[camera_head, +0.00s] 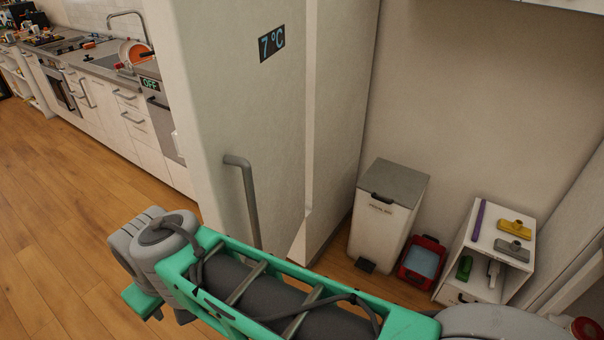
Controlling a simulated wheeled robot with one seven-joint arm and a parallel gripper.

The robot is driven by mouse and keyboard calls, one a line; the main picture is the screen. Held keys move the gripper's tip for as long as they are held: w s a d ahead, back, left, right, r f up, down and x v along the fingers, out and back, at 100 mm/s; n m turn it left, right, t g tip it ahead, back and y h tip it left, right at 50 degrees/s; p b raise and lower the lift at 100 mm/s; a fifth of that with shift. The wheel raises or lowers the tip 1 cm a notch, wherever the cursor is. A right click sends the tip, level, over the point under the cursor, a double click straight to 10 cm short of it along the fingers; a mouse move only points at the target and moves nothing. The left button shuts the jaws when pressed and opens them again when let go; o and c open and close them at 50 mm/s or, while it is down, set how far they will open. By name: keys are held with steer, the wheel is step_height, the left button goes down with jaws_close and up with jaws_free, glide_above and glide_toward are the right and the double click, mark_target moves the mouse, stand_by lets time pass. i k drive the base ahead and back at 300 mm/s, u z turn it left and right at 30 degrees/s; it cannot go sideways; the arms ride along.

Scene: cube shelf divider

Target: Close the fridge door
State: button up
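The tall white fridge door (225,100) stands left of the middle in the head view, with a blue "7 °C" display (271,42) near its top. A grey vertical bar handle (247,195) is on its face. A pale strip runs along the door's right edge, beside the fridge's white side (340,110). I cannot tell how wide any gap there is. My teal and grey arm crosses the bottom of the view, in front of the door's lower part and hiding it. I see no fingertips, so my gripper is not in view.
A white bin (388,218) with a grey lid stands right of the fridge. Next to it are a red container (422,262) and a small white shelf (462,250) with brushes. The kitchen counter (95,62) runs along the left. The wooden floor (70,215) at the left is clear.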

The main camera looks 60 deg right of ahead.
mark_target(233, 73)
steer(key=z, duration=3.35)
steer(key=k, duration=1.25)
steer(key=u, duration=2.05)
steer(key=i, duration=0.5)
steer(key=u, duration=0.05)
